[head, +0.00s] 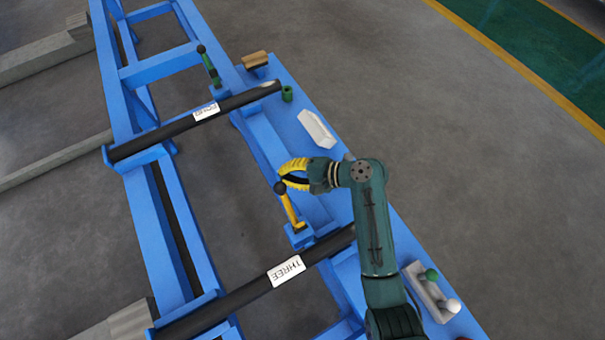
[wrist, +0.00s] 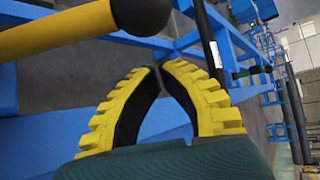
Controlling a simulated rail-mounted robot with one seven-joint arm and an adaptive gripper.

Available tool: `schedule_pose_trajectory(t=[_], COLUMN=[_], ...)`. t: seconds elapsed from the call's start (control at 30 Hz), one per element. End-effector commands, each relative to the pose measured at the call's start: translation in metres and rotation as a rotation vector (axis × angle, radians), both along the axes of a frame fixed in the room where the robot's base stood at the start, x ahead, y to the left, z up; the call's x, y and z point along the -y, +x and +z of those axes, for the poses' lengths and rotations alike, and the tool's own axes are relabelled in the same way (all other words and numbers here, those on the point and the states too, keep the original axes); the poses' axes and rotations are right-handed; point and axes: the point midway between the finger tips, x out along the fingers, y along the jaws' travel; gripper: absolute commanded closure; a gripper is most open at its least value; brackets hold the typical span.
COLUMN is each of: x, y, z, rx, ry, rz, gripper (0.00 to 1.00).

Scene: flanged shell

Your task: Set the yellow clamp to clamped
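The yellow clamp (head: 290,208) stands on the blue frame beside the black bar labelled THREE (head: 230,300). Its lever rises from the base and leans up-left, ending in a black knob (head: 280,187). In the wrist view, the yellow lever (wrist: 55,32) crosses the upper left, with its black knob (wrist: 143,15) above the fingers. My gripper (head: 281,179) has yellow, black-lined fingers and is close to the knob in the head view. In the wrist view, the fingertips (wrist: 160,67) come together with nothing visible between them. The lever lies outside the fingers; contact cannot be told.
A green clamp (head: 209,66) stands by another labelled black bar (head: 235,103). The blue plate holds a white block (head: 318,128), a green cylinder (head: 287,93), a brown block (head: 255,60) and a box with green and white knobs (head: 432,290). Grey floor is open at right.

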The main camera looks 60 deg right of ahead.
Motion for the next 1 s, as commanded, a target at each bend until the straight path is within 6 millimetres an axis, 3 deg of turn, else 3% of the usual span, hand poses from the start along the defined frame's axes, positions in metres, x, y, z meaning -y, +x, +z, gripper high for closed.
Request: schedule_pose_trajectory(t=[0.07,0.33,1.0], x=[-0.006,-0.024,-0.031], y=[0.016,-0.009,-0.012], z=[-0.011,0.013,0.022], rx=[0.001,0.001,0.045], ry=[-0.003,-0.003,-0.026], rz=[0.005,-0.001,0.006], gripper=[1.00,1.00,1.00])
